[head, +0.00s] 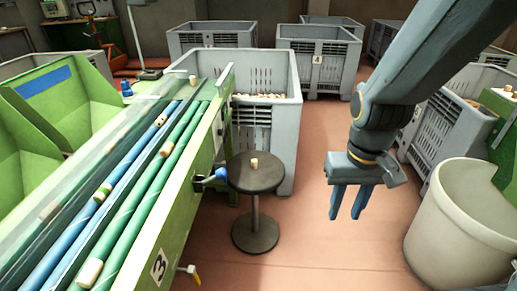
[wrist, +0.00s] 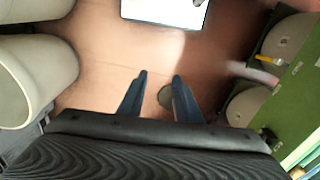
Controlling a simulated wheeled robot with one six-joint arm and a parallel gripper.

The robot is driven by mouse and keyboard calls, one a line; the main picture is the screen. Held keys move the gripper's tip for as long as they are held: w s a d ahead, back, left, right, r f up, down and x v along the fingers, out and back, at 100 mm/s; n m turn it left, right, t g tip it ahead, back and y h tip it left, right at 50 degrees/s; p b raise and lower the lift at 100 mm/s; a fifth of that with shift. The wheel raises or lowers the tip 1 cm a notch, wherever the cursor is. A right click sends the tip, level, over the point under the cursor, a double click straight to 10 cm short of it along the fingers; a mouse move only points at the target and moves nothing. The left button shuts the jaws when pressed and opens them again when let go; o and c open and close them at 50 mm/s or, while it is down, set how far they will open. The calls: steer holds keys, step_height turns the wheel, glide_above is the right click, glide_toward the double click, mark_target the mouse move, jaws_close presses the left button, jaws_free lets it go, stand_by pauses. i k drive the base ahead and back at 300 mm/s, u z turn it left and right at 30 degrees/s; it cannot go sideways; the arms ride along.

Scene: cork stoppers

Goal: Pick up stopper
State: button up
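A small tan cork stopper (head: 254,163) stands upright on the round dark top of a stool (head: 270,182) in the head view. My gripper (head: 347,216) hangs in the air to the right of the stool, fingers pointing down, well apart from the stopper. Its two blue fingers are spread with nothing between them. In the wrist view, the gripper (wrist: 160,76) also shows empty and open above the floor. A dark rounded shape shows behind the fingers there; I cannot tell what it is. The stopper is not visible in the wrist view.
A green sorting machine (head: 158,262) with blue and green rollers carries several corks at the left; one cork (head: 192,80) sits on its far end. Grey crates (head: 276,62) stand behind. A cream tub (head: 455,235) stands right. The floor (head: 310,240) right of the stool is clear.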

mark_target(254, 162)
steer(key=u, duration=0.4)
steer(key=i, duration=1.3)
steer(key=u, duration=0.55)
